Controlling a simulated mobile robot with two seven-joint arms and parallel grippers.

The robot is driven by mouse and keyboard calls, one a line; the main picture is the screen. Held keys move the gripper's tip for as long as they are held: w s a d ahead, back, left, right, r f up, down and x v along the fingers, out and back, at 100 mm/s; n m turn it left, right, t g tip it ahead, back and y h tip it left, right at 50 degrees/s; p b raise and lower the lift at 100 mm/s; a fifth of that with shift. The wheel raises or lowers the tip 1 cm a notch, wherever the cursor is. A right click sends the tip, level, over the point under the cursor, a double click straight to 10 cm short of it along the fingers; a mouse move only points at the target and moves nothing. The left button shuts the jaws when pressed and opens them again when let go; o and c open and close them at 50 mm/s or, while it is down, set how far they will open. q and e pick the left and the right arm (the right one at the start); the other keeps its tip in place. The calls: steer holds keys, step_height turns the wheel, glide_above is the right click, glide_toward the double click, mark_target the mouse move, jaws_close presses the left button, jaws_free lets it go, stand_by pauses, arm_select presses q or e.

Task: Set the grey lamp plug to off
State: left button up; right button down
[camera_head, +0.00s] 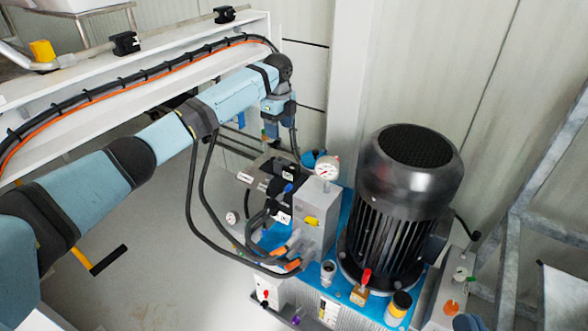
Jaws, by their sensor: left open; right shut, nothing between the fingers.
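My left arm reaches in from the left, across the floor, and bends down at the far end. Its gripper (271,134) points down above and behind the pump unit, open, with its fingers small and partly hidden. I cannot single out the grey lamp plug. A grey box (456,278) at the right of the unit carries a white knob and an orange knob. A pale box (270,291) at the lower left carries a red knob. I cannot tell whether either belongs to the lamp plug.
A large black motor (405,185) stands on the blue base. A pressure gauge (327,167) tops the grey block, with black hoses (205,219) looping in front. A white beam (125,72) with cables runs behind my arm. A grey metal frame (512,225) stands at right.

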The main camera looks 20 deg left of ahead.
mark_target(280, 160)
arm_select(q)
step_height(280, 160, down, 13)
steer(key=b, duration=0.5)
steer(key=shift+f, duration=0.2)
arm_select(e)
step_height(280, 160, down, 7)
steer(key=g, duration=0.2)
steer(key=shift+w+a+r+n+g, duration=0.15)
steer(key=shift+a+n+g, duration=0.15)
steer(key=shift+a+g, duration=0.1)
arm_select(q)
steer(key=shift+c, duration=0.3)
